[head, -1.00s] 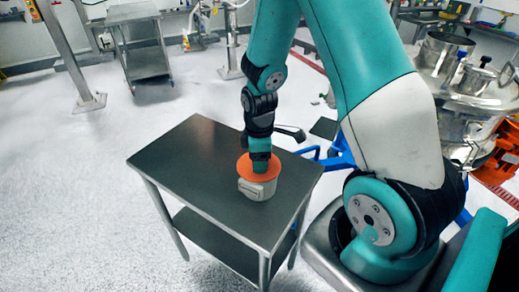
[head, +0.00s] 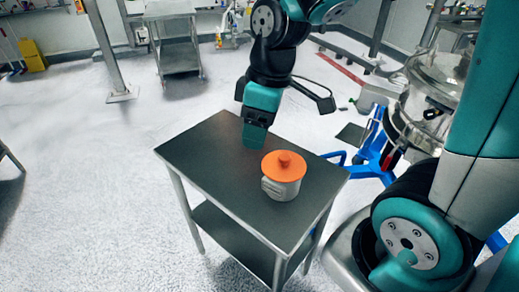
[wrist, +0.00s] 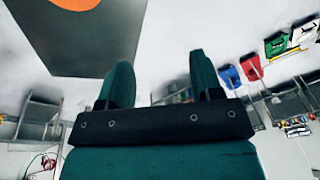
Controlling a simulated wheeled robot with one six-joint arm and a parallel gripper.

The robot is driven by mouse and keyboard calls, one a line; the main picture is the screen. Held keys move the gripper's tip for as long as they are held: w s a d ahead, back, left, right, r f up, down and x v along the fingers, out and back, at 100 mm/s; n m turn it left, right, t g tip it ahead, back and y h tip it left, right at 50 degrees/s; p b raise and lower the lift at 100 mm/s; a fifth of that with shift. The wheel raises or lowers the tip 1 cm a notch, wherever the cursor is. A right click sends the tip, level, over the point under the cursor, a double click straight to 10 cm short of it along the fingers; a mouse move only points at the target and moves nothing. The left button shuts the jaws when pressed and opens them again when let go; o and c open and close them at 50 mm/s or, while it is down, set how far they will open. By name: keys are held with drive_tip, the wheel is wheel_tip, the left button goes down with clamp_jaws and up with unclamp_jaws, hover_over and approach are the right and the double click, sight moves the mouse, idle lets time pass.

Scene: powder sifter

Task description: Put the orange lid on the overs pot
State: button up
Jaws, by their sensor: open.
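The orange lid (head: 284,165) sits on top of the pale overs pot (head: 281,187), covering its mouth, and looks level. My gripper (head: 251,148) is above and to the left of the pot in the head view, apart from the lid and empty. In the wrist view my gripper (wrist: 163,82) shows two teal fingers spread apart with nothing between them. Part of the orange lid (wrist: 75,3) shows at the top edge there.
The table's left part is bare. A steel sifter vessel (head: 436,90) stands at the right, with a blue frame (head: 372,160) beside the table. A steel trolley (head: 178,55) stands at the back. Open floor lies to the left.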

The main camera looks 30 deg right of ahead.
drive_tip(key=s+a+r+m+y, duration=0.1)
drive_tip(key=s+a+r, duration=0.3)
drive_tip(key=s+a, duration=0.5)
drive_tip(key=shift+s+m+g+y, duration=0.3)
drive_tip(key=shift+s+y, duration=0.2)
drive_tip(key=shift+s, duration=0.55)
drive_tip(key=shift+d, duration=0.1)
